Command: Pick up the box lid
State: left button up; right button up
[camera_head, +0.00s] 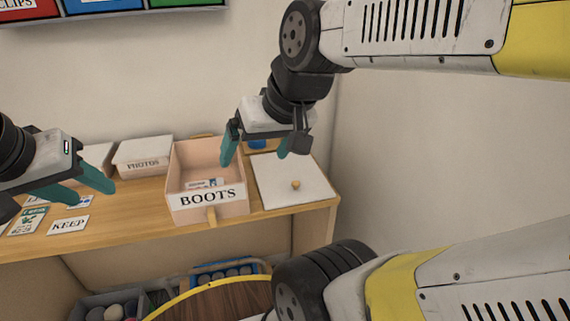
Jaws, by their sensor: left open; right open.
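A flat white lid (272,192) with a small round wooden knob (295,185) lies on the wooden shelf, to the right of an open box (178,199) labelled BOOTS. The box has pinkish walls, a wooden front handle and a small printed item inside. My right gripper (257,155) is open and empty, pointing down over the box's right side and the lid's back left part. It hides part of both. My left gripper (92,190) is open and empty, left of the BOOTS box, over the shelf's left part.
A closed white PHOTOS box (143,156) stands behind left of the BOOTS box. A KEEP card (69,224) and other cards lie at the left. A blue object (257,144) is behind the lid. A wall (430,165) rises at the right. Bins stand below the shelf.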

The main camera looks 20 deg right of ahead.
aim_at(289, 172)
jog(key=z, duration=0.95)
